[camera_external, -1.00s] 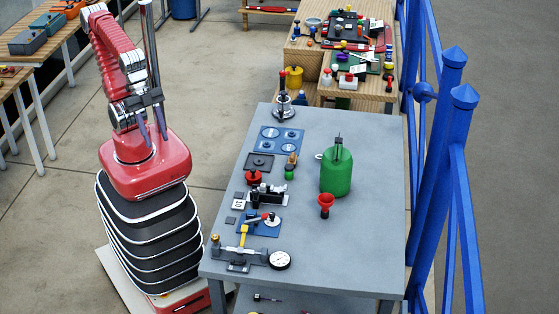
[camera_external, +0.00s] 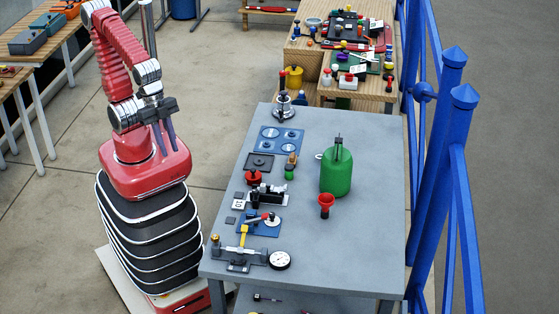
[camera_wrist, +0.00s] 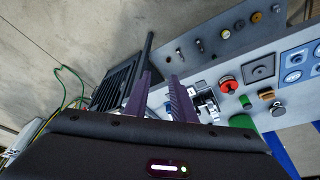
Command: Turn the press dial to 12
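A white round dial with a dark rim (camera_external: 280,260) sits at the near end of the grey table, beside a fixture with a yellow upright (camera_external: 243,236). Its marks are too small to read, and I cannot tell for certain that it is the press dial. My gripper (camera_external: 166,147) hangs in the air over my base, left of the table and well apart from the dial. In the wrist view my gripper (camera_wrist: 159,78) has its two dark fingers apart, with nothing held between them. I cannot make out the dial in the wrist view.
A red knob (camera_external: 253,176), a blue plate with a red-handled lever (camera_external: 260,224), a red funnel (camera_external: 326,201) and a green can (camera_external: 338,172) stand on the grey table (camera_external: 365,240). Blue railing (camera_external: 437,150) runs along the right. The table's right front is clear.

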